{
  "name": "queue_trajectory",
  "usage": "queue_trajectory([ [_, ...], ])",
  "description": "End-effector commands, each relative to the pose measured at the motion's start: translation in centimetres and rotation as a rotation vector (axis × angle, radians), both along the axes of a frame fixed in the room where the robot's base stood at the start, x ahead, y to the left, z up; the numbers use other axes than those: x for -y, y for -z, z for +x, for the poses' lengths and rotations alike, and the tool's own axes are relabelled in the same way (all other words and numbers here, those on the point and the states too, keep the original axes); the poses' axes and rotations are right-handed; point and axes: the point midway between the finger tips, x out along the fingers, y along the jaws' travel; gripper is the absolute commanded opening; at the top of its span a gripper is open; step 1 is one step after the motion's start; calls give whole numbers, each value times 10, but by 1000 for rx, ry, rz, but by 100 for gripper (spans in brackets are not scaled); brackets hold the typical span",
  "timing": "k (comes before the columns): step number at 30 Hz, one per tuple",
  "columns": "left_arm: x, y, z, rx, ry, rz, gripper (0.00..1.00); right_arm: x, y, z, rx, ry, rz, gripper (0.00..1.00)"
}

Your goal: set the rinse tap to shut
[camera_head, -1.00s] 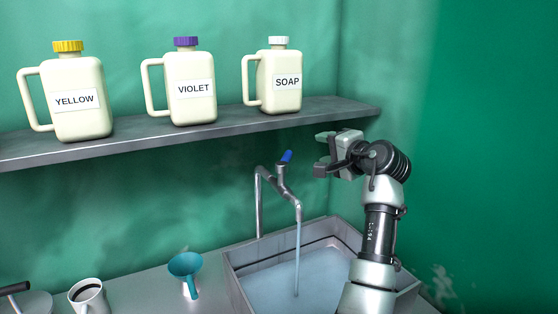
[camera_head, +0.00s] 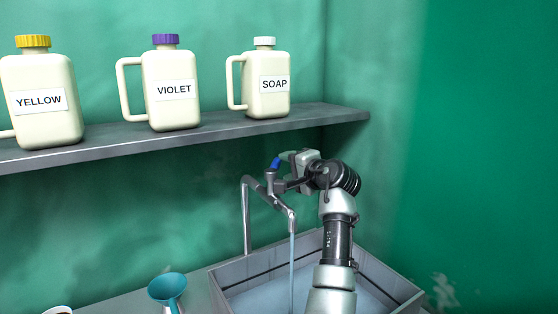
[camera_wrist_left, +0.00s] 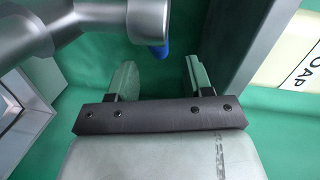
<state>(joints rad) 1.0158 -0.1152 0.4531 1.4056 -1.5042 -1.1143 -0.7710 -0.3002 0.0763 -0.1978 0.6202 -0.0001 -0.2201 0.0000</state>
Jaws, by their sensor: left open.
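The rinse tap (camera_head: 268,192) is a grey metal spout over the sink, with a blue-tipped lever (camera_head: 275,163) on top. A stream of water (camera_head: 292,255) falls from the spout. My left gripper (camera_head: 284,170) is right beside the lever, its jaws open and empty. In the left wrist view the blue lever end (camera_wrist_left: 156,52) shows just beyond the two spread fingers (camera_wrist_left: 160,72), roughly in line with the gap between them. Much of the lever is hidden there by the tap's metal body (camera_wrist_left: 100,22). My right gripper is out of view.
The sink (camera_head: 232,296) holds water. A grey shelf (camera_head: 215,133) runs above it with yellow, violet and soap jugs (camera_head: 268,98); its edge is close to the gripper in the wrist view. A teal funnel (camera_head: 167,288) stands left of the sink.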

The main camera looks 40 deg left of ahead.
Motion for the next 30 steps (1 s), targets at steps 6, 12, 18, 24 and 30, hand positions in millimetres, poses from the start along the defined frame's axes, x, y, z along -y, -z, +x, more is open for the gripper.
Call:
queue_trajectory([
  [6, -34, 3, 7, -2, -1, -1, 51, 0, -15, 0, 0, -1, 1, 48],
  [12, -44, 6, 9, 0, 1, -1, 51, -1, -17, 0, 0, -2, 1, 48],
  [18, -45, 7, 10, 0, 1, -1, 51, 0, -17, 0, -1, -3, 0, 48],
  [24, -45, 7, 10, 0, 1, -1, 28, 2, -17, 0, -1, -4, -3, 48],
  [30, -45, 7, 10, -1, 1, -2, 0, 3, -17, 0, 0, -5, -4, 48],
])
